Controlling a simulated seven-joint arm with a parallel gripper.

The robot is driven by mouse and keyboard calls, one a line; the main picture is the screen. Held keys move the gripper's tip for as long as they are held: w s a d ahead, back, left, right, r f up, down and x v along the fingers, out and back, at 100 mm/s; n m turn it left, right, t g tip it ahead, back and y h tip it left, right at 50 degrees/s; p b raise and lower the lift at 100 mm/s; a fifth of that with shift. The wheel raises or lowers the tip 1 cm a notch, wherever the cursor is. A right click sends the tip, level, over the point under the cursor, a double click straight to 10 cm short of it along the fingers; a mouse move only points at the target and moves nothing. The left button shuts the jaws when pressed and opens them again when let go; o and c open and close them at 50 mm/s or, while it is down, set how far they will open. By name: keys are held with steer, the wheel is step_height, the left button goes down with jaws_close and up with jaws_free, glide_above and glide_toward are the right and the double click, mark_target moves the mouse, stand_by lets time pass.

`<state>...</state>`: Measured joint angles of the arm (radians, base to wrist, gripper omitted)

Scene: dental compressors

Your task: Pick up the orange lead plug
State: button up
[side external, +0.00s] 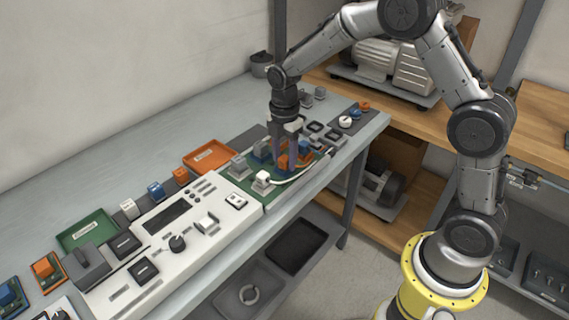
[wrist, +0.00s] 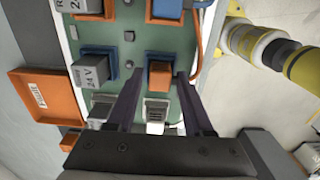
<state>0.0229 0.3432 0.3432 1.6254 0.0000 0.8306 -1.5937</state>
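An orange plug (wrist: 160,76) with a blue part behind it sits on a green board in the wrist view, between my fingertips. My gripper (wrist: 161,72) is open, one dark finger on each side of this plug; I cannot tell whether either touches it. In the side view, my gripper (side external: 286,158) is low over the green board (side external: 243,184), partly hiding the orange parts (side external: 303,150).
A grey 24 V block (wrist: 95,70) stands left of the fingers, and grey connectors (wrist: 157,108) lie close below the plug. An orange tray (side external: 208,157) is beside the board. A white control panel (side external: 165,235) and a green tray (side external: 87,232) are farther left.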

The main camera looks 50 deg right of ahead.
jaws_close()
steer(key=shift+r, duration=0.1)
